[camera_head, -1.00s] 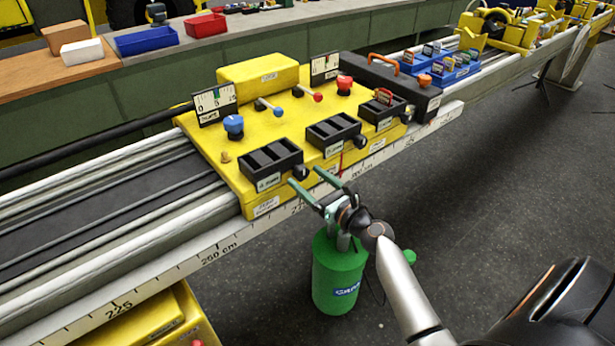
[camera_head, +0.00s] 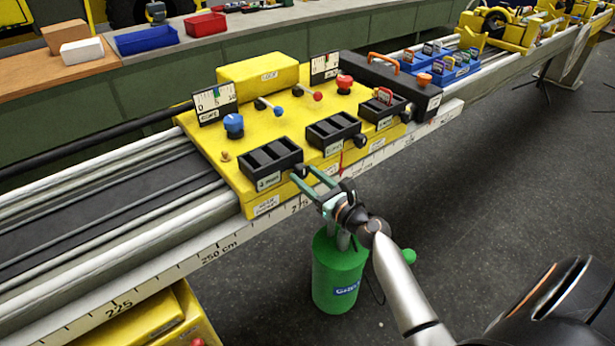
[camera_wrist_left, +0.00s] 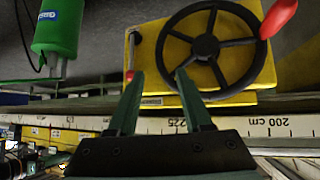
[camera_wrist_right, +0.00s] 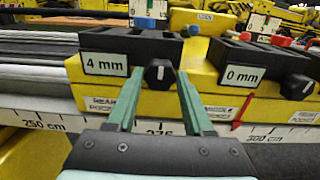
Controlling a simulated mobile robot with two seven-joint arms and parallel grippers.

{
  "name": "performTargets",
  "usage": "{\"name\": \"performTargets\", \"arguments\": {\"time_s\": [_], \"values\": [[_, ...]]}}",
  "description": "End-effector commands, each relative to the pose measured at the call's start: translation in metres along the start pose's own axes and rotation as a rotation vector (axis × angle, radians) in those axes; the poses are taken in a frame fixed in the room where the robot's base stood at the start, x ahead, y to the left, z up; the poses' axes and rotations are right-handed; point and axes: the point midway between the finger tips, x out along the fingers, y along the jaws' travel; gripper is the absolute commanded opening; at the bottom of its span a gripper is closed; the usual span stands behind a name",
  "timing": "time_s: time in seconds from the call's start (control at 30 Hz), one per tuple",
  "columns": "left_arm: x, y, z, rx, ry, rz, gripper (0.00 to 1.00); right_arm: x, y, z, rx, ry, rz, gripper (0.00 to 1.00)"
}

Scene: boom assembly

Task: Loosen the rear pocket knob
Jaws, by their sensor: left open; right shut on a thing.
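The rear pocket knob (camera_head: 301,171) is a small black knob at the right front corner of the black pocket block (camera_head: 270,160) on the yellow carriage. In the right wrist view the knob (camera_wrist_right: 159,73) has a white mark, beside a "4 mm" label and above a label reading "REAR POCKET". My right gripper (camera_head: 304,178) is shut on the knob, one finger on each side. My left gripper (camera_wrist_left: 158,78) is open and empty in the left wrist view, in front of a black handwheel (camera_wrist_left: 208,46); it does not show in the head view.
Two similar black pocket blocks stand to the right, the middle one (camera_head: 333,132) with its own knob (camera_head: 360,140). Blue (camera_head: 233,126) and red (camera_head: 344,85) knobs stand on the carriage. A green cylinder (camera_head: 338,275) is below my right gripper.

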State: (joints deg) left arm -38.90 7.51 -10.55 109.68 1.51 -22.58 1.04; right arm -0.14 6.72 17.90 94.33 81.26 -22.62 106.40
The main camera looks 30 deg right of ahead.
Motion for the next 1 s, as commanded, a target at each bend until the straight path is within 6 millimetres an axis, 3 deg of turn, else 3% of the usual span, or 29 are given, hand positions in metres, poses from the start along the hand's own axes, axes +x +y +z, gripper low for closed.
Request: {"name": "performTargets", "arguments": {"time_s": [0.17, 0.57, 1.0], "values": [[0.000, 0.000, 0.000, 0.000, 0.000, 0.000, 0.50, 0.000, 0.000, 0.000, 0.000, 0.000, 0.000, 0.00], [0.002, 0.000, 0.002, 0.000, 0.000, 0.000, 0.50, 0.000, 0.000, -0.001, -0.074, 0.000, 0.000, 0.00], [0.010, -0.001, 0.011, 0.000, 0.000, 0.000, 0.50, 0.000, 0.000, -0.002, -0.434, 0.000, 0.001, 0.00]]}}
